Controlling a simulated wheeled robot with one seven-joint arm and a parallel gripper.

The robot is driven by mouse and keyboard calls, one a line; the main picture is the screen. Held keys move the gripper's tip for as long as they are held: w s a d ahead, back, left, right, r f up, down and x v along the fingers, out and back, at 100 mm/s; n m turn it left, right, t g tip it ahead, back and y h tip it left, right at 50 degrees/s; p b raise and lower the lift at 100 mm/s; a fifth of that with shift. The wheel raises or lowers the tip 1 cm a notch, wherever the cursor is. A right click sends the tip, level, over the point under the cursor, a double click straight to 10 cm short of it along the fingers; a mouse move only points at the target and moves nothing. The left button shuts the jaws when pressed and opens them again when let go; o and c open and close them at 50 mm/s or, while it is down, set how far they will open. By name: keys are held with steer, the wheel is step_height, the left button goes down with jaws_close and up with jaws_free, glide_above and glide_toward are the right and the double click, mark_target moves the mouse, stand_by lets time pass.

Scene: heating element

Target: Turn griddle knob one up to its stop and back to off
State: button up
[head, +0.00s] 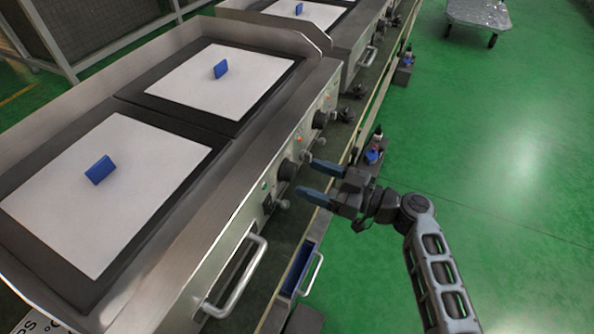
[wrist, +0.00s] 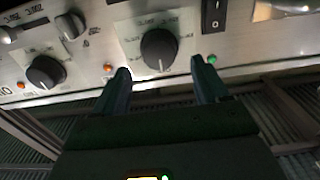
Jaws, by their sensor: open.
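The steel griddle (head: 225,212) has black knobs on its front panel. In the wrist view a large black knob (wrist: 159,49) sits on a pale dial plate, ahead of the gap between my fingers; its pointer seems to face down. In the head view that knob (head: 288,170) is just left of my fingertips. My gripper (head: 314,178) is open, and its two blue fingers reach toward the panel. In the wrist view my gripper (wrist: 161,84) is apart from the knob, with nothing between the fingers. I cannot tell which knob is numbered one.
Another large black knob (wrist: 45,72) and a small silver knob (wrist: 70,25) are left of it. A black switch (wrist: 213,14) and green light (wrist: 212,59) are right. A bar handle (head: 240,276) juts from the front. Green floor (head: 500,180) is open to the right.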

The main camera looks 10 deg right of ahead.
mark_target(295, 173)
steer(key=shift+x, duration=2.3)
steer(key=c, duration=1)
